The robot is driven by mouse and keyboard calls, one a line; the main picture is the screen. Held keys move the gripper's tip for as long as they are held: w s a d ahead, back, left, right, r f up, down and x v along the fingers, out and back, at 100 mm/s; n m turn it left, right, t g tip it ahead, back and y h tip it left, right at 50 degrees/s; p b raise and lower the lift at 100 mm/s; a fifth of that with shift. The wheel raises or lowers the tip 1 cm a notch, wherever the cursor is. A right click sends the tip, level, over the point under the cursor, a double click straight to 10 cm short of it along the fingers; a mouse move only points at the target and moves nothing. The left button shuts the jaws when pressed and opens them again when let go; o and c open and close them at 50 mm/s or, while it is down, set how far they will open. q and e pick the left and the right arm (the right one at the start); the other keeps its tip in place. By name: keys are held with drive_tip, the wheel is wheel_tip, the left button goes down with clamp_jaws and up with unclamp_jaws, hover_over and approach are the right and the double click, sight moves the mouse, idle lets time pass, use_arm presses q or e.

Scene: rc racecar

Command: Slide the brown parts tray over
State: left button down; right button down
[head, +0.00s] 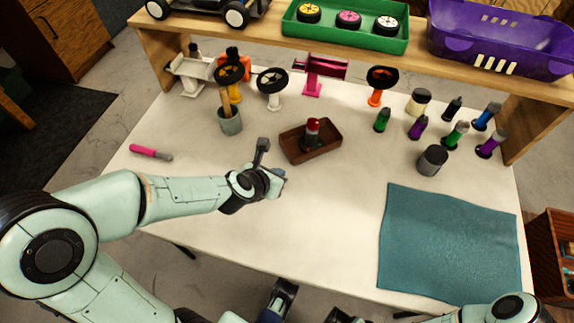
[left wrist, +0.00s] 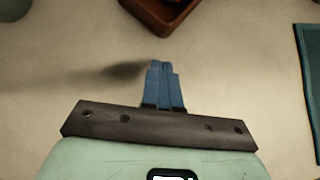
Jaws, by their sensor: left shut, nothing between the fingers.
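The brown parts tray (head: 329,148) lies on the white table near its middle. A dark item with a red top (head: 312,130) stands in it. My left gripper (head: 280,177) is in front of the tray, to its lower left in the head view, apart from it. Its blue fingers are together with nothing between them. In the left wrist view the closed fingers (left wrist: 164,82) point toward the tray (left wrist: 155,14), whose near corner shows at the top edge. There is bare table between them.
A grey-green cup (head: 230,122) and pink-handled tool (head: 150,152) lie left of the tray. A dark jar (head: 432,160) and several coloured bottles stand right. A teal mat (head: 450,245) covers the front right. A wooden shelf (head: 400,60) spans the back. Table around the tray's sides is clear.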

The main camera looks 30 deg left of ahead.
sight(307, 134)
use_arm(q)
drive_tip(key=w+p, duration=0.1)
drive_tip(key=w, duration=0.2)
drive_tip(key=shift+w+d+f, duration=0.1)
drive_tip(key=shift+w, duration=0.65)
use_arm(e)
drive_tip(key=shift+s+a+r, duration=0.2)
drive_tip(key=shift+s+r, duration=0.3)
drive_tip(key=shift+r, duration=0.05)
